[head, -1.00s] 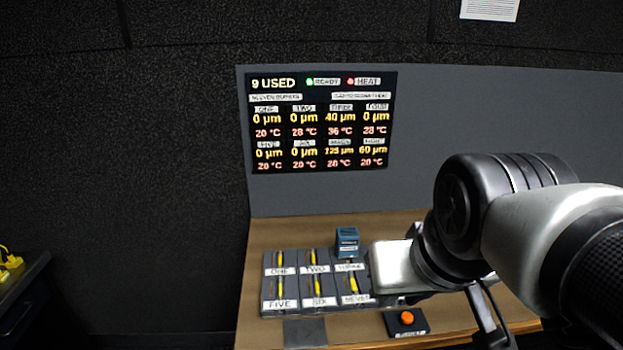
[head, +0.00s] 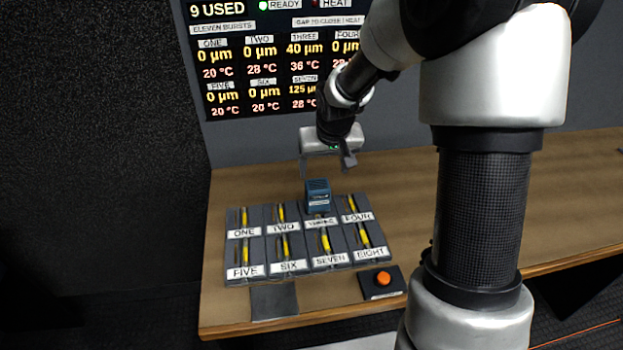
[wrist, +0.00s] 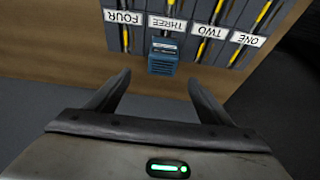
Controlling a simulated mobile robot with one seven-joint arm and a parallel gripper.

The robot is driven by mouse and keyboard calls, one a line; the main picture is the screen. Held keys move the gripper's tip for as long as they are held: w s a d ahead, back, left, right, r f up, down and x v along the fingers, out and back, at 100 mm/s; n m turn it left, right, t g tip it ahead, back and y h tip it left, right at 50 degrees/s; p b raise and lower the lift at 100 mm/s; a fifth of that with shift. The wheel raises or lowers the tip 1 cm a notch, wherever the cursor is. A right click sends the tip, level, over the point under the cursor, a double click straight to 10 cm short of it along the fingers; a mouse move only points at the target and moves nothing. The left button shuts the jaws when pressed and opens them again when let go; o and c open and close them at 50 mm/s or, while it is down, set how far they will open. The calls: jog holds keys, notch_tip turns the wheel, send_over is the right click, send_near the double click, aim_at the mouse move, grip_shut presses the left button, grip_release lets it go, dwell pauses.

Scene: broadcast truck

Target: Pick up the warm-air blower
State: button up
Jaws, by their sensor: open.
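The warm-air blower looks to be the small blue box (head: 318,190) with a pale label, at the far end of the slot marked THREE. In the wrist view the blue box (wrist: 163,57) sits just beyond and between the fingertips, in line with THREE. My gripper (head: 327,168) is open and empty, above and behind the box in the head view. Its two fingers (wrist: 160,78) show apart in the wrist view, with nothing between them. I see no contact with the box.
Several grey slots with yellow strips, ONE to EIGHT (head: 287,264), lie on the wooden desk (head: 520,200). An orange button (head: 383,279) sits at front right. A readings screen (head: 270,80) stands behind. The desk to the right is clear.

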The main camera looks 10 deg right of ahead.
aim_at(320, 186)
jog(key=x, duration=1.1)
jog(key=shift+s, duration=0.15)
jog(key=shift+a+p+x, duration=0.15)
jog(key=shift+p+x, duration=0.2)
jog(key=shift+x, duration=1)
jog(key=shift+a+p+x, duration=0.15)
jog(key=shift+p+x, duration=0.2)
jog(key=shift+x, duration=1.05)
jog(key=shift+r, duration=0.1)
